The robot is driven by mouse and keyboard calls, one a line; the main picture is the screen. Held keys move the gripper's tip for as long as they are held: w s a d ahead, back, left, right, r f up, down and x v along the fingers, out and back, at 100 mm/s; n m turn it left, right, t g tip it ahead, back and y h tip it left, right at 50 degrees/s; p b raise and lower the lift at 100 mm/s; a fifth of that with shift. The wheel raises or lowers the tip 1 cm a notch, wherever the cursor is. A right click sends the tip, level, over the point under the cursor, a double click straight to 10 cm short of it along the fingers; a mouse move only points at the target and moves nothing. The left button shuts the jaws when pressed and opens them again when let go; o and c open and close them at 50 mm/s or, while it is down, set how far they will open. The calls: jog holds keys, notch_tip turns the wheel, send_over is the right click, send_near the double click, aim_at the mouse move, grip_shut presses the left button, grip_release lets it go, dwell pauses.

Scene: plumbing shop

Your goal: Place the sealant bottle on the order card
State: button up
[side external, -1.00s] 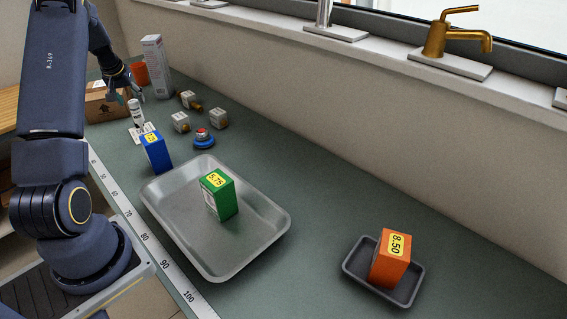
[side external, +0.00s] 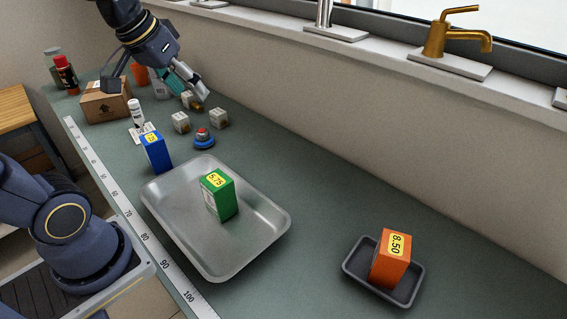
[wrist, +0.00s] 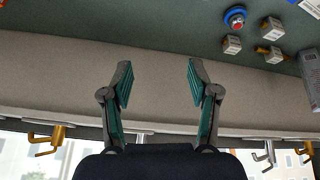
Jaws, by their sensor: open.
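The white sealant bottle (side external: 136,112) stands upright in the side view. Its base appears to be on the white order card (side external: 143,130); the blue box in front hides part of the card, so I cannot tell how much of the base is on it. My gripper (side external: 192,92) is up and to the right of the bottle, apart from it. In the wrist view my gripper (wrist: 158,85) is open, with nothing between its fingers.
A blue box (side external: 155,152) is close to the card. A red-topped button (side external: 203,138) and small labelled boxes (side external: 181,122) stand to the right. A metal tray (side external: 250,235) holds a green box (side external: 219,195). A cardboard box (side external: 105,105) is at the back left.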

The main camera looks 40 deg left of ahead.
jog(key=s+d+f+m, duration=0.2)
jog(key=s+d, duration=0.4)
jog(key=s, duration=0.1)
jog(key=shift+s+d+f+m, duration=0.25)
jog(key=shift+m, duration=0.15)
dwell(0.6)
